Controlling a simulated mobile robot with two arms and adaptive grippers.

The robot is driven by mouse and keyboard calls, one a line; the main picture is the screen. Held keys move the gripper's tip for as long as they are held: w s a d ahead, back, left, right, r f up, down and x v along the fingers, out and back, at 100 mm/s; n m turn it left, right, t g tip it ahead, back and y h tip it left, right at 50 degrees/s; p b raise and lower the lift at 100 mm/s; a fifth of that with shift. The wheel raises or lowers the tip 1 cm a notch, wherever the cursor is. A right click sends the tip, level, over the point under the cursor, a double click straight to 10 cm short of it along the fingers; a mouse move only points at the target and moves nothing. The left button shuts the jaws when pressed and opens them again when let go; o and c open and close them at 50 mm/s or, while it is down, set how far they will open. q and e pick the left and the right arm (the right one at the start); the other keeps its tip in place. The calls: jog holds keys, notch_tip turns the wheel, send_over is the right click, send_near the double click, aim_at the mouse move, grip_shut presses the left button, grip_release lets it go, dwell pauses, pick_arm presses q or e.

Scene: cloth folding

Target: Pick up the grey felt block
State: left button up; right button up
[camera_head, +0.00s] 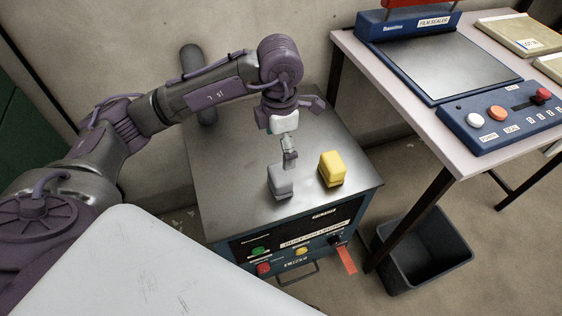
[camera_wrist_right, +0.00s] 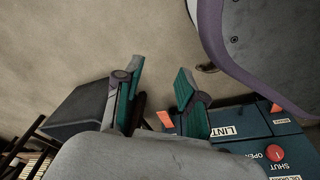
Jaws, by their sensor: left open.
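The grey felt block (camera_head: 281,183) stands on the metal top of the dust collector cabinet (camera_head: 235,190), left of a yellow block (camera_head: 331,169). In the head view my left gripper (camera_head: 289,160) points down, open, with its fingertips at the block's far upper edge. I cannot tell whether they touch it. My right gripper (camera_wrist_right: 160,70) shows in the right wrist view, with its teal fingers apart and nothing between them. The grey block does not show in that view.
The yellow block stands close to the right of the grey one. A table (camera_head: 355,62) with a film sealer (camera_head: 445,65) is at the right. A dark bin (camera_head: 430,260) stands on the floor. The cabinet's left top is clear.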

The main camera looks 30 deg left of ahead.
aim_at(280, 172)
pick_arm(q)
jog(key=shift+s+f, duration=0.1)
jog(key=shift+f, duration=0.25)
notch_tip(280, 172, down, 8)
jog(key=shift+s+r+b, duration=0.1)
jog(key=shift+r+b, duration=0.15)
jog(key=shift+b, duration=0.2)
jog(key=f, duration=0.4)
jog(key=shift+w+f+b, duration=0.3)
jog(key=shift+f, duration=0.3)
jog(key=c, duration=1.1)
pick_arm(e)
jog(key=w+r, duration=0.1)
jog(key=r, duration=0.1)
jog(key=w+r, duration=0.1)
jog(key=r, duration=0.1)
jog(key=shift+w+a, duration=0.15)
pick_arm(q)
jog(key=shift+r, duration=0.1)
